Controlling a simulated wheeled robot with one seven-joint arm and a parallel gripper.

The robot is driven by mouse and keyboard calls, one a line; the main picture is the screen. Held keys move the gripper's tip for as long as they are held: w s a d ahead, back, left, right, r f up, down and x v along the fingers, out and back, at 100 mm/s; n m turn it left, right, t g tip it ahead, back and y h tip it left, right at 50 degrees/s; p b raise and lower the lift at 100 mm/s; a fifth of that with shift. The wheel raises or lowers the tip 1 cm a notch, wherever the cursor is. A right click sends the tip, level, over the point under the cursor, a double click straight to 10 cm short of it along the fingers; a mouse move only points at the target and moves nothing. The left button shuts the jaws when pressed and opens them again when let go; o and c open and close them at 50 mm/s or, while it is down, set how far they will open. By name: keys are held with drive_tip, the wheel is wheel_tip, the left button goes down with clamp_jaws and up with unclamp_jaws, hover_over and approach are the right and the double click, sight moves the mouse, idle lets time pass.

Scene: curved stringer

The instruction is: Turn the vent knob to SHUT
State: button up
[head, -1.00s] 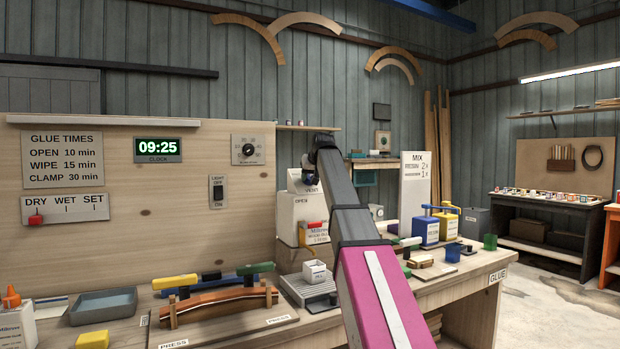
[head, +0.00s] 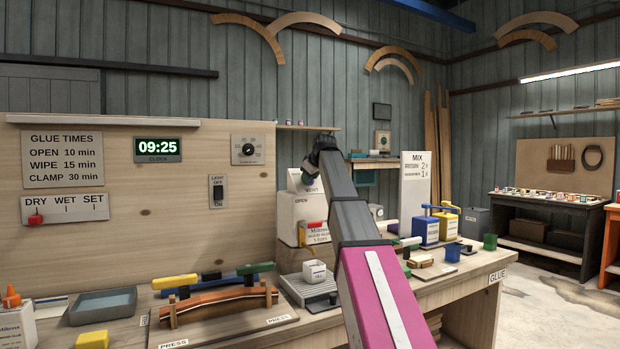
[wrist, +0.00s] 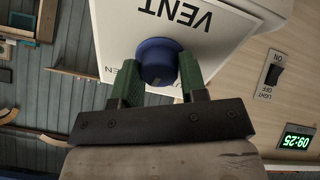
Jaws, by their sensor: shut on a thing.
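The vent knob (wrist: 157,58) is a blue round knob on the white vent box (wrist: 112,22), seen upside down in the wrist view. My gripper (wrist: 160,80) has its green fingers on either side of the knob and is shut on it. The knob's pointing direction cannot be made out.
A light switch (wrist: 272,74) and a clock (wrist: 297,141) are on the wooden panel.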

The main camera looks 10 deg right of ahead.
drive_tip(key=n, duration=0.5)
drive_tip(key=shift+n, duration=0.3)
drive_tip(key=n, duration=0.5)
drive_tip(key=shift+y, duration=0.3)
drive_tip(key=o, duration=0.9)
drive_tip(key=shift+d, duration=0.1)
drive_tip(key=v, duration=1)
drive_tip(key=shift+s+d+r, duration=0.1)
drive_tip(key=shift+s+r, duration=0.15)
